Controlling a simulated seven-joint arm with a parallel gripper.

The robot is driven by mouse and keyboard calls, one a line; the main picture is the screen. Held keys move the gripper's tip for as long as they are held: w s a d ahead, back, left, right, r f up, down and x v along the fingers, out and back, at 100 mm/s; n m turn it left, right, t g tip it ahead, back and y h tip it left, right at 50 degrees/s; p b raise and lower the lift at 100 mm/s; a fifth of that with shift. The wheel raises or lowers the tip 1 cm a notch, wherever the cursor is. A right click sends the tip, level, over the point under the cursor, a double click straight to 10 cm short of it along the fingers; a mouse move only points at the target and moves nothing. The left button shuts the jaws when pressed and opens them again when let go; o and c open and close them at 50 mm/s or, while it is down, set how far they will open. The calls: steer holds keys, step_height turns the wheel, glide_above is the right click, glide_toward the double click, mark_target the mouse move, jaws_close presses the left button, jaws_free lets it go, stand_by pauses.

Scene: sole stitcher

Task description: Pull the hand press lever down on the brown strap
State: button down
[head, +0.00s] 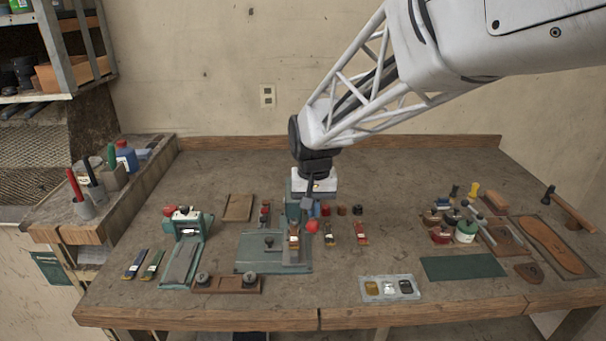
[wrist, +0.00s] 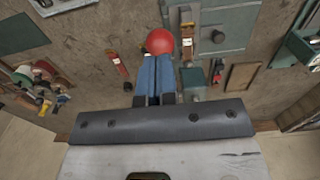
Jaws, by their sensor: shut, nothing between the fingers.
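The hand press (head: 296,212) is a teal machine on a teal base plate near the table's middle. Its lever ends in a red ball knob (head: 312,226), which also shows in the wrist view (wrist: 160,41). A narrow brown strap (head: 293,243) lies on the press's bed. My gripper (head: 311,208) points down beside the press, just above and behind the knob. In the wrist view its blue fingers (wrist: 157,62) are shut together and empty, with the tips by the knob. I cannot tell whether they touch it. The lever's rod is mostly hidden.
A second teal machine (head: 186,225) stands to the left. Two small straps (head: 360,232) lie to the right of the press. A brown board with black knobs (head: 228,284) lies in front. A green mat (head: 463,267) and a metal tray (head: 389,288) lie front right.

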mark_target(313, 222)
steer(key=shift+f, duration=0.6)
steer(key=shift+f, duration=0.75)
steer(key=shift+s+f, duration=0.1)
steer(key=shift+f, duration=1.25)
steer(key=shift+s+f, duration=0.1)
steer(key=shift+f, duration=2.6)
